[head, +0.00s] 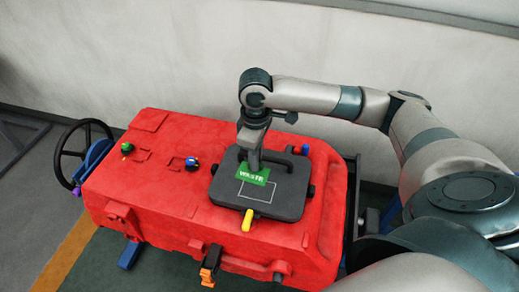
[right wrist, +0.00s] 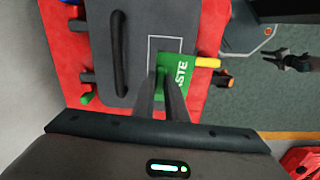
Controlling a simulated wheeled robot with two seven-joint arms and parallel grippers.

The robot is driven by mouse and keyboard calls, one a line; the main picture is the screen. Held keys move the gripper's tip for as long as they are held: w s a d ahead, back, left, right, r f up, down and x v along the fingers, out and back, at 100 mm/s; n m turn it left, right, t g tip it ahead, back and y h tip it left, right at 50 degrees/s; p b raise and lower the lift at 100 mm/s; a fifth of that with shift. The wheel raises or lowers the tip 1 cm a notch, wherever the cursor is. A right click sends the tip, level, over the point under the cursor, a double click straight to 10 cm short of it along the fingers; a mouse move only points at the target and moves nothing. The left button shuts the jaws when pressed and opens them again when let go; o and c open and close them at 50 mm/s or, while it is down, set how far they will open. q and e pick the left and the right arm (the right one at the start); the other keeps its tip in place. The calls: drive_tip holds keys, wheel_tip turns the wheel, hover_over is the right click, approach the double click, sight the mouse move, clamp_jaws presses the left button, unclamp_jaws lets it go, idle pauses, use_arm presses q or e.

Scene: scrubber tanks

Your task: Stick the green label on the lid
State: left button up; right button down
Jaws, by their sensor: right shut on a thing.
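The green label (head: 254,175), with white lettering that reads WASTE, is held by my right gripper (head: 254,162). The label hangs over the dark grey lid (head: 284,202) on the red tank. A thin white outlined rectangle (head: 258,193) is marked on the lid, and the label overlaps its far edge in the head view. In the right wrist view, the label (right wrist: 176,68) covers part of the outline, and the fingers (right wrist: 163,80) are shut on it. I cannot tell whether the label touches the lid. My left gripper is not in view.
A black handle (head: 272,157) arches over the lid beside my gripper. A yellow latch (head: 248,219) is at the lid's near edge. Blue and green knobs stand on the red tank (head: 150,200) to the left, with a black handwheel (head: 82,148) beyond. A pale wall stands behind.

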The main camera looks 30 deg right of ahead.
sight(260, 173)
drive_tip(key=shift+w+d+f+n, duration=0.1)
drive_tip(key=shift+w+d+n, duration=0.05)
drive_tip(key=shift+d+n, duration=0.45)
drive_tip(key=shift+d+f, duration=0.1)
wheel_tip(260, 173, down, 5)
drive_tip(key=b, duration=0.6)
drive_tip(key=shift+f, duration=0.15)
idle(0.7)
drive_tip(key=shift+f, duration=0.45)
drive_tip(key=shift+f+p, duration=0.35)
drive_tip(key=shift+f, duration=0.3)
